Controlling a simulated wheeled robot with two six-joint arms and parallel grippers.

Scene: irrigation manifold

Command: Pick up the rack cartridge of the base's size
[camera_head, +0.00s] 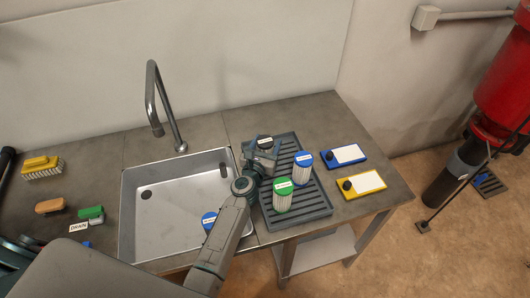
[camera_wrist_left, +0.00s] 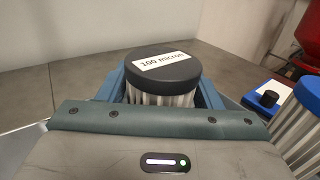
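A dark ribbed rack (camera_head: 318,208) stands on the counter right of the sink. It holds a black-capped cartridge (camera_head: 265,142) at the back, a blue-capped cartridge (camera_head: 302,168) and a green-capped cartridge (camera_head: 283,197). My left gripper (camera_head: 262,157) is at the black-capped one. In the left wrist view this cartridge (camera_wrist_left: 163,72) reads "100 micron" and stands between the two blue-grey fingers (camera_wrist_left: 163,98). I cannot tell whether they touch it. A blue-capped cartridge (camera_wrist_left: 305,110) shows at the right edge there. My right gripper is not in view.
The sink (camera_head: 165,215) holds another blue-capped item (camera_head: 209,219), partly behind my forearm. Blue (camera_head: 343,155) and yellow (camera_head: 362,184) plates with black knobs lie right of the rack. A tall faucet (camera_head: 153,105) rises behind the sink. A brush (camera_head: 42,167) and blocks lie left.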

